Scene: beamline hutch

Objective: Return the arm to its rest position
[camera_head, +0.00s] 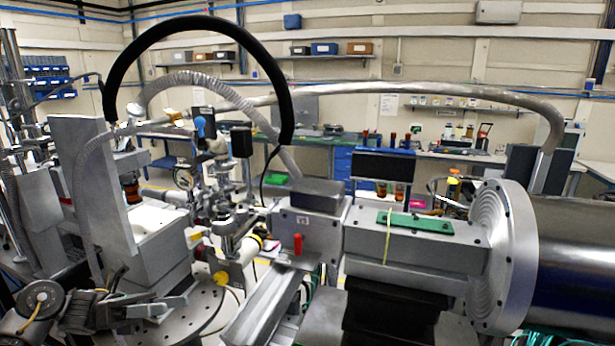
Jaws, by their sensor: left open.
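My left arm comes in at the lower left corner, with a dark round joint and a ribbed dark body. My left gripper (158,309) is at its end, low in the picture, in front of the grey stage with the white top. Its jaws are open and I see nothing between them. They show over the near edge of the round grey plate (205,312) with holes; I cannot tell whether they touch it. My right gripper is not in view.
Close to the left gripper stand an upright grey plate (92,185) and a cluster of optics posts (225,215). A grey rail (265,305) and a big metal cylinder (570,260) fill the right. A black hose (195,22) arches above. Workbenches line the back wall.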

